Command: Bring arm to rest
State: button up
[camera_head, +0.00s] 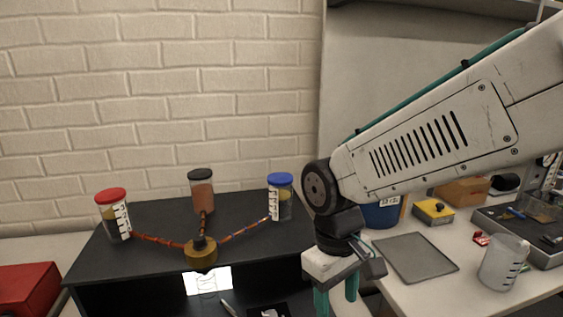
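My arm reaches in from the right, and my gripper (337,297) points down at the bottom middle. Two green fingers show with a gap between them. Their tips run close to or past the lower picture edge, and I see nothing held between them. The gripper is in front of the right side of a black bench (150,222). On the bench stand a red-lidded jar (115,217), a black-lidded jar (202,194) and a blue-lidded jar (284,203). Coloured tubes link them to a brass-coloured round hub (201,256).
A white table (412,296) on the right holds a grey flat plate (416,257), a clear beaker (503,263), a yellow box (433,213) with a black knob, and a blue container (381,214). A red box (28,290) is at the lower left. A brick wall stands behind.

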jog(key=s+d+r+m+t, duration=0.1)
jog(key=s+d+r+m, duration=0.2)
jog(key=d, duration=0.5)
jog(key=s+d+r+m+t, duration=0.1)
jog(key=s+d+r+m, duration=0.3)
jog(key=s+d, duration=0.3)
jog(key=shift+s+d+r+t+y, duration=0.4)
jog(key=shift+d, duration=0.75)
